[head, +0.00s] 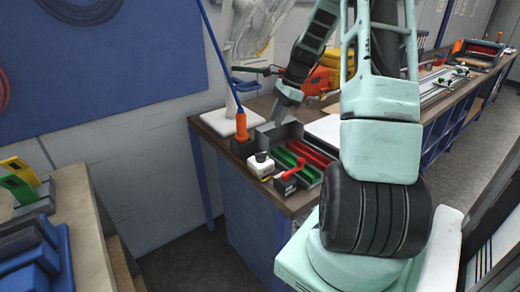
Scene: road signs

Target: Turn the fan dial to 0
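A white box with a dark knob on top (261,163), which looks like the fan dial, sits near the front edge of the workbench (312,205). The knob's marks are too small to read. A pale fan (250,32) stands behind it on a white base (216,122), partly hidden by my arm. My gripper (281,116) points down above the bench, behind the dial box and apart from it. It is small and dark here, so I cannot tell whether its fingers are open or shut.
A black box with a red lever (287,177) stands close to the right of the dial box. Behind it is a grey tray (270,132) with red and green compartments. A blue rod with an orange handle (241,127) stands to the left. Orange cases (317,80) lie farther back.

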